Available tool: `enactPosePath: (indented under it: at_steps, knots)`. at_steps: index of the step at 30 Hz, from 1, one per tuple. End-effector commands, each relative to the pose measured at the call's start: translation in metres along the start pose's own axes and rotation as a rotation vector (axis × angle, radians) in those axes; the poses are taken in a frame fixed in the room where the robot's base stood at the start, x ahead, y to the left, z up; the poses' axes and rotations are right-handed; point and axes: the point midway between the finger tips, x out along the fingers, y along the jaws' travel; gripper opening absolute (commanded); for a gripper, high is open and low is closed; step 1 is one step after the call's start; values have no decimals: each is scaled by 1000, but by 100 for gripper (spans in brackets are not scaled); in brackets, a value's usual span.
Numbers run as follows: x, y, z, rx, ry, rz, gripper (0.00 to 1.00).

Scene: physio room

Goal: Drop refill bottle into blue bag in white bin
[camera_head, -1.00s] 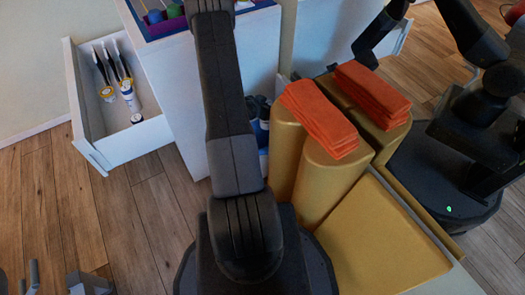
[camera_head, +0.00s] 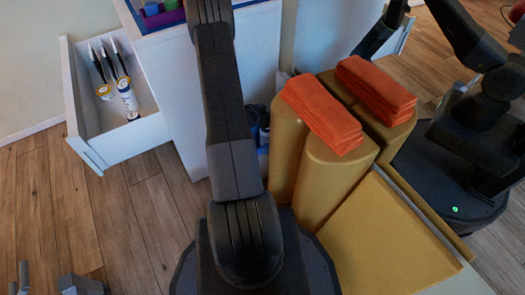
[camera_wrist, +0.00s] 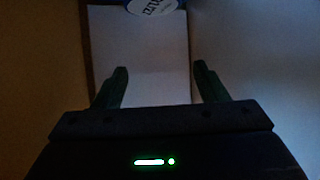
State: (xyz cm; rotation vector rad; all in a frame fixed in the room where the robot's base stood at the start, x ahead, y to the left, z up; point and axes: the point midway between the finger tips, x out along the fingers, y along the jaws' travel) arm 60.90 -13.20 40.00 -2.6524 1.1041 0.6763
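My gripper (camera_wrist: 160,88) is open, its two dark fingers apart with nothing between them in the wrist view. A round blue-and-white item with lettering (camera_wrist: 152,5) is cut off at the top edge of that view, beyond the fingertips. I cannot tell whether it is the refill bottle. A pale panel (camera_wrist: 145,50) lies behind the fingers. In the head view, my arm runs up out of the frame and my gripper is not seen. Dark blue bottle-like items (camera_head: 262,130) are partly hidden behind my arm. I cannot make out a blue bag or white bin.
A white open drawer (camera_head: 88,150) at the left holds several tubes and tools (camera_head: 126,94). A white cabinet (camera_head: 172,85) stands beside it. Yellow bolsters (camera_head: 330,185) with orange towels (camera_head: 325,112) stand right of my arm. Another dark robot (camera_head: 480,150) is at the right.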

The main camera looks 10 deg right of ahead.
Motion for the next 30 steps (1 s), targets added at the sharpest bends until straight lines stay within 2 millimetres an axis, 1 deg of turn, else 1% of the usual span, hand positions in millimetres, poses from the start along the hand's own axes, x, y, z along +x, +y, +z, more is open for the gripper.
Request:
enactPosePath:
  at_steps: [8, 11, 13, 17, 24, 27, 30]
  knots:
    - [0, 0, 0, 0, -1, 0, 69]
    - [-5, 0, 0, -2, -2, -1, 69]
    - [-14, -1, -1, -2, -2, -2, 69]
    - [-39, -1, -2, -3, -1, -3, 69]
    - [-95, -1, -2, -3, -1, -3, 69]
    - [-113, -1, -2, -3, -1, -3, 69]
    - [-126, -1, -1, -1, 0, -3, 69]
